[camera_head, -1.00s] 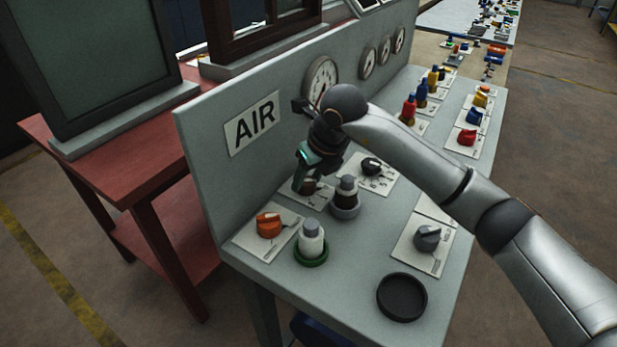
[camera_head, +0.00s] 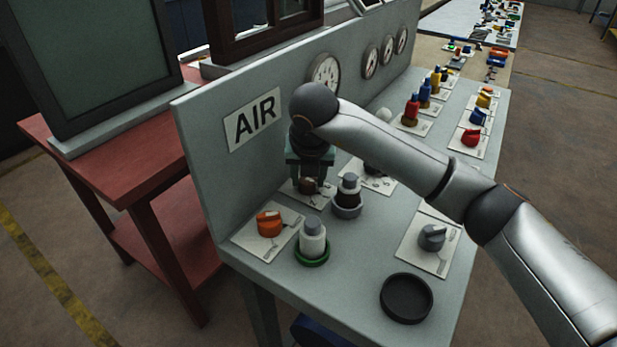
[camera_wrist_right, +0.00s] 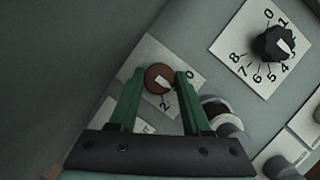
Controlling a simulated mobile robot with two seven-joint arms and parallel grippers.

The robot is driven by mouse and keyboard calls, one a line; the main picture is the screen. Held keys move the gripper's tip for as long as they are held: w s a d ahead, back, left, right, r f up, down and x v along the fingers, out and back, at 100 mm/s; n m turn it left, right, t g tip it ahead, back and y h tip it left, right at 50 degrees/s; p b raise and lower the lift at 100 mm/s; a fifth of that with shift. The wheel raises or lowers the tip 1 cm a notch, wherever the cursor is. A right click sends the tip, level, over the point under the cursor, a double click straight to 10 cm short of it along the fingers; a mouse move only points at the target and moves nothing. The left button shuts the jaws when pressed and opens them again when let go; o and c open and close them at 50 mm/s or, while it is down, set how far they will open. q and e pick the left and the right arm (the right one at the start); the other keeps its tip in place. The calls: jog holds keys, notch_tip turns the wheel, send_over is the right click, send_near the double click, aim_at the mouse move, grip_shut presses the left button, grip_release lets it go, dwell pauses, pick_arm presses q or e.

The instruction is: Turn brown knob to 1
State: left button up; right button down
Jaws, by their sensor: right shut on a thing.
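The brown knob (camera_head: 308,186) sits on a white plate (camera_head: 297,192) below the AIR sign. In the right wrist view the brown knob (camera_wrist_right: 157,77) is round, and its white mark points to the lower right, near the 2. A 0 shows at the plate's right; the 1 cannot be made out. My right gripper (camera_head: 309,176) points down over the knob. In the wrist view its green fingers (camera_wrist_right: 160,79) are on either side of the knob, shut on it. My left gripper is not in view.
An orange knob (camera_head: 269,223), a grey knob (camera_head: 431,237) and a black numbered knob (camera_wrist_right: 275,43) are nearby. The upright panel (camera_head: 215,125) rises behind.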

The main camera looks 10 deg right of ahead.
dwell(0.4)
jog(key=shift+c, duration=1.8)
grip_release()
jog(key=v, duration=1.2)
jog(key=shift+r, duration=0.3)
